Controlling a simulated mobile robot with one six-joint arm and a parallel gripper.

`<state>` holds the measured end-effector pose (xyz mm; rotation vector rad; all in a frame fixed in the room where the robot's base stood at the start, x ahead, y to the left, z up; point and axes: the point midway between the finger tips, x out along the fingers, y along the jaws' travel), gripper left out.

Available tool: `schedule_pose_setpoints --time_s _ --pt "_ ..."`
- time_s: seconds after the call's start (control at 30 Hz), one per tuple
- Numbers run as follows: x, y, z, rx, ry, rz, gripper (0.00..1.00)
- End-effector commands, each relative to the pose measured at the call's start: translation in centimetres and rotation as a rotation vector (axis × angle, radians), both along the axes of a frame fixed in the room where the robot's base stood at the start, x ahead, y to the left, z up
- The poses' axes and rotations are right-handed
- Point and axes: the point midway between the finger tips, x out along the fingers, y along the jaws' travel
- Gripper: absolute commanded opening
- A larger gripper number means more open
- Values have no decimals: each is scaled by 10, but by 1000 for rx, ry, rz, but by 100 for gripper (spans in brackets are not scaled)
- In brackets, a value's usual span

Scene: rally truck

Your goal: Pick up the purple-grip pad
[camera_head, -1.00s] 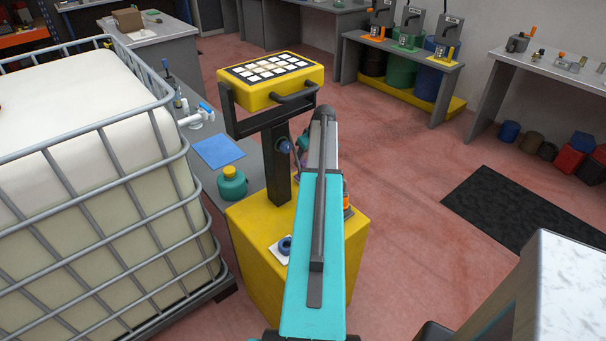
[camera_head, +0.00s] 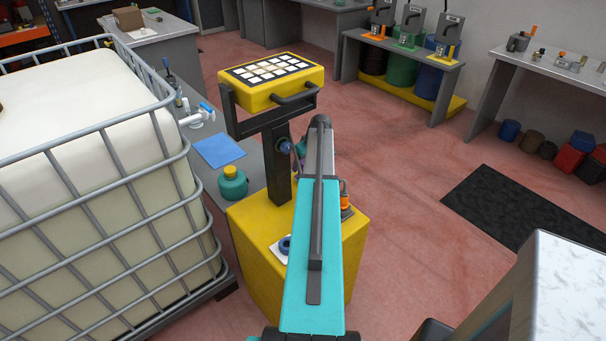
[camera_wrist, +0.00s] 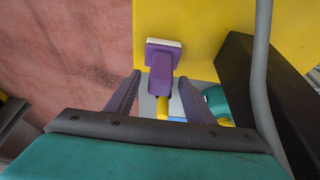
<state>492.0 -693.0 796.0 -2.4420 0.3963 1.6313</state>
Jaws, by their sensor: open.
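The purple-grip pad (camera_wrist: 162,57) shows in the wrist view, with a purple block grip and a pale edge along its far side. It is against the yellow surface of the pedestal (camera_wrist: 203,30). My gripper (camera_wrist: 160,77) is open, with its two dark purple fingers spread on either side of the grip. The grip appears between the fingertips, and I cannot tell whether they touch it. In the head view my arm hides most of the pad's area.
The yellow pedestal carries a dark post and a yellow button box (camera_head: 270,82). An orange item (camera_head: 345,196) stands beside my arm. A teal bottle (camera_head: 232,182) is at left, near a caged tank (camera_head: 85,130). A grey hose (camera_wrist: 262,60) runs close to my gripper.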

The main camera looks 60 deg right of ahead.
Motion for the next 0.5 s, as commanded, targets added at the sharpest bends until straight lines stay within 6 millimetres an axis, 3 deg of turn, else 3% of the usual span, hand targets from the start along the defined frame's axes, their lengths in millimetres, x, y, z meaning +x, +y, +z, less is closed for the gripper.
schedule_pose_setpoints --time_s 0.07,0.3,0.5 --pt "0 0 0 0 0 0 45" --pt "0 0 0 0 0 -1 5" --pt "0 0 0 0 0 -1 4"
